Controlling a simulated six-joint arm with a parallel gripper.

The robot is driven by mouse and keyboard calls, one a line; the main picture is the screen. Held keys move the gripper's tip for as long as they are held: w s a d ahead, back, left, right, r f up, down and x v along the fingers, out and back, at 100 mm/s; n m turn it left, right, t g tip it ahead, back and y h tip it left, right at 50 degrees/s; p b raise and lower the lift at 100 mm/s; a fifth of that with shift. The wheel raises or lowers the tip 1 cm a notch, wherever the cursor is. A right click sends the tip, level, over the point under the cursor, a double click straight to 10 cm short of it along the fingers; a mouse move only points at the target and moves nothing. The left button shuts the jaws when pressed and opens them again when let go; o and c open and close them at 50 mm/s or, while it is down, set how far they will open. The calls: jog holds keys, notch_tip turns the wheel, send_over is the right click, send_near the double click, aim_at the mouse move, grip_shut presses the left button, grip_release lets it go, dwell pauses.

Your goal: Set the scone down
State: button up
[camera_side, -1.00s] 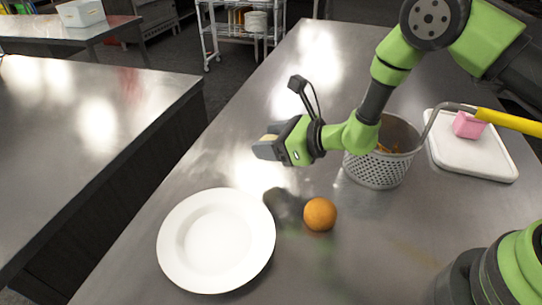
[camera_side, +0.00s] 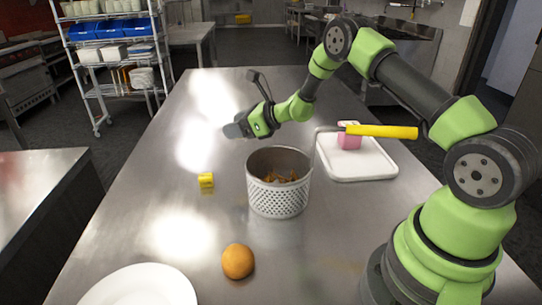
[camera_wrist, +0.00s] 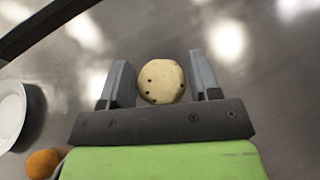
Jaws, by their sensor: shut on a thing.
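The scone (camera_wrist: 161,81), round and pale with dark spots, sits between the two fingers of my gripper (camera_wrist: 162,80) in the wrist view. My gripper is shut on it. In the side view my gripper (camera_side: 236,128) is over the steel table, beyond and left of the perforated basket, and its fingers point left. The scone cannot be made out there. How high it hangs above the table is hard to tell.
A white plate (camera_side: 140,290) and an orange (camera_side: 237,261) are at the front. A yellow block (camera_side: 206,180) lies left of the metal basket (camera_side: 277,199). A white board (camera_side: 354,167) bears a pink block (camera_side: 349,141), with a yellow-handled tool (camera_side: 381,131) above. The table's left middle is clear.

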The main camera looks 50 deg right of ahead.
jog(key=s+d+m+h, duration=0.1)
jog(key=s+d+h, duration=0.1)
jog(key=d, duration=0.8)
jog(key=shift+t, duration=0.3)
jog(key=f, duration=0.3)
jog(key=d+f, duration=0.1)
jog(key=f, duration=0.1)
jog(key=shift+s+f, duration=0.15)
jog(key=shift+f, duration=0.2)
jog(key=shift+y, duration=0.3)
jog(key=shift+f, duration=2.3)
jog(key=shift+f, duration=0.1)
jog(key=o, duration=1)
